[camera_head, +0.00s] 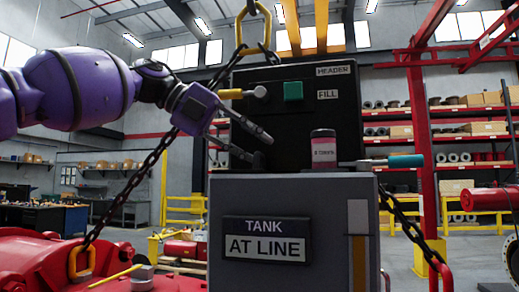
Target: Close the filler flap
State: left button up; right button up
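No part is clearly recognisable as the filler flap. A black panel (335,112) carries the labels HEADER and FILL (328,94), with a green square (293,91) left of FILL. In front of it stands a grey box (240,270) with the plate TANK AT LINE (266,240). A can with a pink label (324,149) stands on the box top. My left gripper (266,151) comes in from the left; its fingers are apart and nothing shows between them. The fingertips are in front of the panel, left of the can. My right gripper is out of view.
A yellow-handled lever (236,94) sits at the panel's upper left, close to my gripper. A teal-handled lever (404,161) sticks out right above the box. A chain (150,160) slants across the left. Red machinery (30,258) lies lower left; red posts and shelves stand right.

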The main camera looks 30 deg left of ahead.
pick_arm(q)
jog(key=v, duration=1)
jog(key=shift+s, duration=0.15)
